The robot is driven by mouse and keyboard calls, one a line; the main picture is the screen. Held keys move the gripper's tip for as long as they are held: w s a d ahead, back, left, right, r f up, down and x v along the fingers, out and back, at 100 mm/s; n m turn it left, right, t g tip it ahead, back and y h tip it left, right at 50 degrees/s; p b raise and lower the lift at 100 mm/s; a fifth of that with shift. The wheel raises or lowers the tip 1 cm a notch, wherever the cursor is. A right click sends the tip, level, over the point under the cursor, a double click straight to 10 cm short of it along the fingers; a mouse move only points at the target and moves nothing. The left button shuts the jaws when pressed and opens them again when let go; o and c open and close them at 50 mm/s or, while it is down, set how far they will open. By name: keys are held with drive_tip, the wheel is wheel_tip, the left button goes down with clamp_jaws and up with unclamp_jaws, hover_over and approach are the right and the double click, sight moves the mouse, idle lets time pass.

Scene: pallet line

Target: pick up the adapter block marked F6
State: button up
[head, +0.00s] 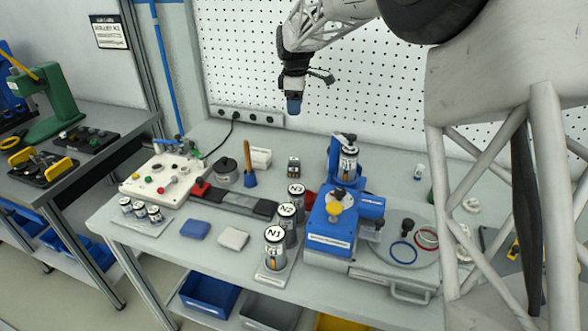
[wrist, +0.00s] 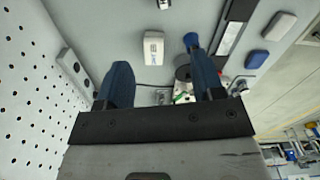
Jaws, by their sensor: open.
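No mark reading F6 is legible in either view, so I cannot tell for certain which thing is the adapter block. A small dark block with a pale label (head: 294,167) stands at the back middle of the bench in the head view. My gripper (head: 294,106) hangs well above the back of the bench, in front of the pegboard. In the wrist view its two blue fingers stand apart with nothing held between them (wrist: 163,80). A white box with blue print (wrist: 153,48) lies below and beyond the fingers; it also shows in the head view (head: 260,158).
Cylinders N1 (head: 275,250), N2 (head: 287,222) and N3 (head: 296,196) stand mid-bench. A blue machine (head: 331,226) stands right of them. A control panel (head: 163,178), several small cans (head: 140,210) and a wooden-handled brush (head: 249,165) are left.

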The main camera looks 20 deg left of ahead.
hover_over(294, 159)
drive_tip(key=f, duration=1.5)
drive_tip(key=shift+w, duration=0.4)
drive_tip(key=shift+f, duration=1.25)
drive_tip(key=shift+f, duration=0.1)
drive_tip(key=shift+s+f, duration=0.15)
drive_tip(key=shift+f, duration=1.1)
drive_tip(key=shift+s+f, duration=0.15)
drive_tip(key=shift+f, duration=1.1)
drive_tip(key=shift+c, duration=0.2)
drive_tip(key=c, duration=1)
